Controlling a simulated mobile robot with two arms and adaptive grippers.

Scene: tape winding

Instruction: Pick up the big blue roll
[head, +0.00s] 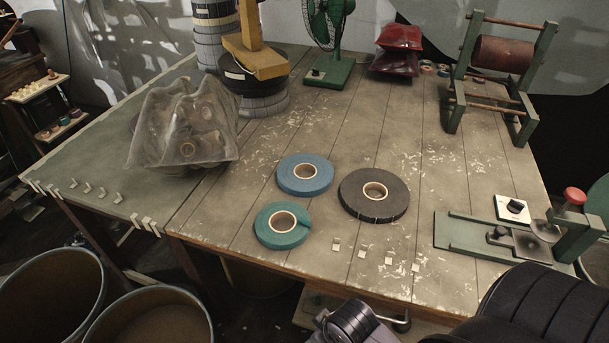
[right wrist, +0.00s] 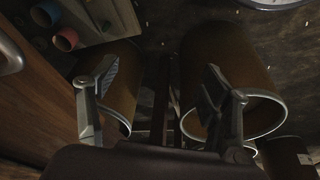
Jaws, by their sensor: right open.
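The big blue roll (head: 287,176) lies flat on the wooden table (head: 225,215) near the middle of the head view, with a pale ring round its hole. A green-teal roll (head: 266,232) lies in front of it and to the left. A dark grey roll (head: 352,198) lies to its right. My right gripper (right wrist: 155,82) shows in the right wrist view, with its two fingers spread and nothing between them. My left gripper is in neither view.
A clear plastic bag (head: 180,125) sits left of the rolls. A green fan (head: 325,72), a winding frame (head: 500,60) and a green bench device (head: 480,235) stand around. Bins (head: 50,300) stand below the table edge.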

